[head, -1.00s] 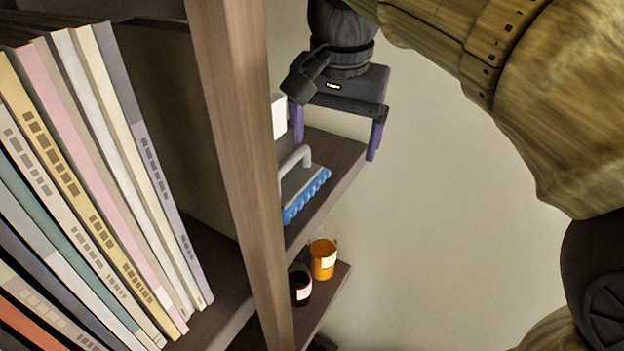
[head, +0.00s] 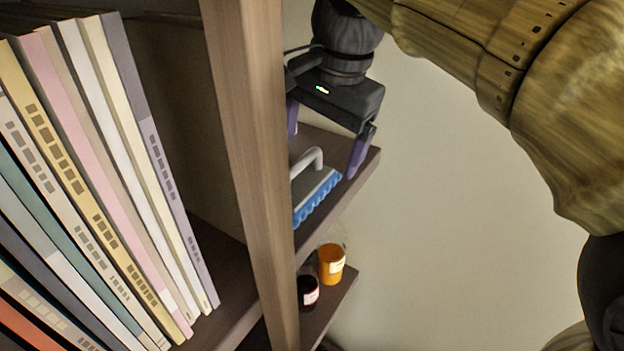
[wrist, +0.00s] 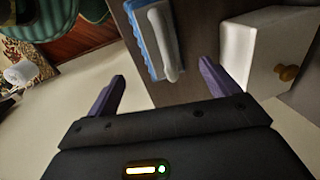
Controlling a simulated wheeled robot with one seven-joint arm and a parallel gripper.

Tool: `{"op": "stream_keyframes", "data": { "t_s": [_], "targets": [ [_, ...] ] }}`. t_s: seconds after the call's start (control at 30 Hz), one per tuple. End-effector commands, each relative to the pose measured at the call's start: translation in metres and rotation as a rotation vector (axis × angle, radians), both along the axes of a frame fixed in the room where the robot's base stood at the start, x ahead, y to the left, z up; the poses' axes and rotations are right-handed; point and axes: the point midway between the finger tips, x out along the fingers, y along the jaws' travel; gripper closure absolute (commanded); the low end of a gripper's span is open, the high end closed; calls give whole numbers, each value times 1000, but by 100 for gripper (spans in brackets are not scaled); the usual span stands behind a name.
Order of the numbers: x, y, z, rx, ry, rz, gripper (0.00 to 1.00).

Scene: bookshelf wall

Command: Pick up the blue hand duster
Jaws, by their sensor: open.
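The blue hand duster (head: 318,196) lies on a brown shelf board (head: 362,166) behind the wooden upright. It has a grey-white loop handle on top and blue bristles along its edge. Its left end is hidden by the upright. My gripper (head: 325,152) is open and empty, with purple fingers spread just above and behind the duster. In the wrist view the duster (wrist: 150,42) lies ahead of my gripper (wrist: 162,82), between the lines of the two fingers. The fingers do not appear to touch it.
A wooden upright (head: 250,170) stands close left of the duster. Books (head: 95,190) fill the shelf at left. Orange (head: 331,265) and dark (head: 308,291) jars stand on a lower shelf. A white box with a knob (wrist: 268,50) sits beside the duster. Open space lies right of the shelf.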

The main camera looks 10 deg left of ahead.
Motion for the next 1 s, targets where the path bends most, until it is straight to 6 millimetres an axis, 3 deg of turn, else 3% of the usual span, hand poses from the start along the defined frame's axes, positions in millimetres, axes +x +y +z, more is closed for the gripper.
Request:
{"op": "stream_keyframes", "data": {
  "t_s": [0.33, 0.7, 1.0],
  "targets": [
    [0, 1, -4, -1, 2, 1, 13],
    [4, 9, -49, -2, 2, 1, 13],
    [5, 10, -57, 0, -1, 0, 13]
  ]
}}
